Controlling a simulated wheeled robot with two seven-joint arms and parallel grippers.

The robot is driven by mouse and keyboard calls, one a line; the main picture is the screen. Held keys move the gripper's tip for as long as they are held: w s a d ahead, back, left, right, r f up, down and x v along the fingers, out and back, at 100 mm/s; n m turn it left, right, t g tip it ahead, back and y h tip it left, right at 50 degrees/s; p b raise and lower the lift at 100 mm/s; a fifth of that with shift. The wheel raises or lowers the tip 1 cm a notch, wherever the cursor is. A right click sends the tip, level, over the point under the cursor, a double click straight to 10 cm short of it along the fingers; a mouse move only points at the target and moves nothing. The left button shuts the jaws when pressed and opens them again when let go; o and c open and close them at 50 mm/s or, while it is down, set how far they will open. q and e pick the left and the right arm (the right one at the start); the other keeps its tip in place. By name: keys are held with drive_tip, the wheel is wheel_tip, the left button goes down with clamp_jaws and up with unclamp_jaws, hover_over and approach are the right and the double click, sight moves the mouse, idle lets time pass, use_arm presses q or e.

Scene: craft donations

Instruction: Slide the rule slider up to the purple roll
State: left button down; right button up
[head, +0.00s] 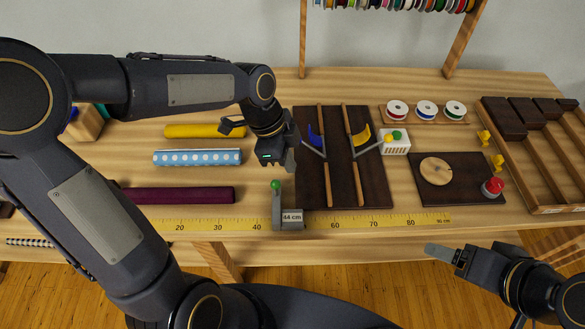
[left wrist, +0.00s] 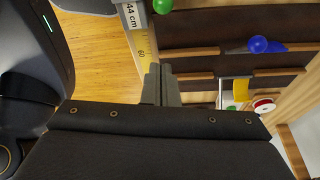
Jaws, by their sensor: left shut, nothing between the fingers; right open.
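The rule slider (head: 292,219), a grey block labelled 44 cm with an upright post and green knob (head: 276,184), sits on the yellow rule (head: 350,222) along the table's front. It also shows in the left wrist view (left wrist: 131,16). The dark purple roll (head: 180,195) lies left of the slider, behind the rule; a gap separates its right end from the slider's post. My left gripper (head: 291,167) is shut and empty, above the table behind and slightly right of the green knob. My right gripper (head: 440,251) is open and empty, in front of the table.
A blue dotted roll (head: 198,157) and a yellow roll (head: 205,131) lie behind the purple one. A dark slatted board (head: 313,190) with blue and yellow pieces stands right of the slider. Further right are ribbon spools (head: 426,109), a dark board (head: 455,192) and a wooden tray (head: 545,150).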

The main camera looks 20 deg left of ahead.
use_arm(q)
drive_tip(key=x, duration=0.8)
drive_tip(key=shift+s+f, duration=0.1)
drive_tip(key=shift+f, duration=0.15)
drive_tip(key=shift+a+f+p, duration=0.15)
drive_tip(key=shift+a+p, duration=0.1)
drive_tip(key=shift+p, duration=0.2)
drive_tip(key=a+p, duration=0.1)
drive_tip(key=a, duration=0.2)
drive_tip(key=shift+s+a+r, duration=0.1)
drive_tip(key=shift+a+r, duration=0.05)
drive_tip(key=shift+r, duration=0.05)
use_arm(e)
drive_tip(key=shift+r, duration=0.9)
use_arm(q)
drive_tip(key=s+a, duration=0.3)
drive_tip(key=a, duration=0.8)
drive_tip(key=shift+s+a, duration=0.25)
drive_tip(key=shift+a, duration=0.15)
use_arm(e)
drive_tip(key=shift+s+a+f, duration=0.1)
drive_tip(key=shift+s+a, duration=0.05)
drive_tip(key=shift+a, duration=0.35)
drive_tip(key=shift+s+a+f, duration=0.1)
drive_tip(key=shift+a, duration=0.4)
use_arm(q)
drive_tip(key=shift+d, duration=0.1)
